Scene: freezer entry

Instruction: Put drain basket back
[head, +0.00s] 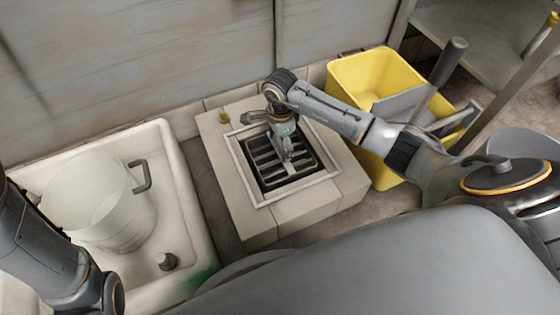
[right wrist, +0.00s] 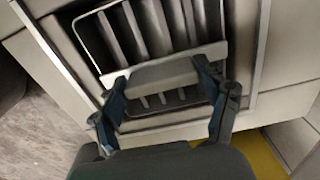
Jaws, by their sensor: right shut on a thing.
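The drain basket (head: 263,165) is a dark square piece with grey bars across it. It lies within the square metal frame (head: 234,153) of a raised, tiled drain block; I cannot tell whether it is fully seated. My right gripper (head: 287,156) reaches down over it from above. In the right wrist view, the gripper (right wrist: 162,76) is shut on a flat grey crosspiece of the drain basket (right wrist: 150,28), one finger at each end. My left arm shows at the lower left of the head view; its gripper is out of sight.
A white sink (head: 187,190) on the left holds a pale bucket-like container (head: 105,205) with a side handle. A yellow bucket (head: 362,72) stands behind my right forearm. A small brass-coloured object (head: 223,117) sits on the block's back left corner. Grey wall stands behind.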

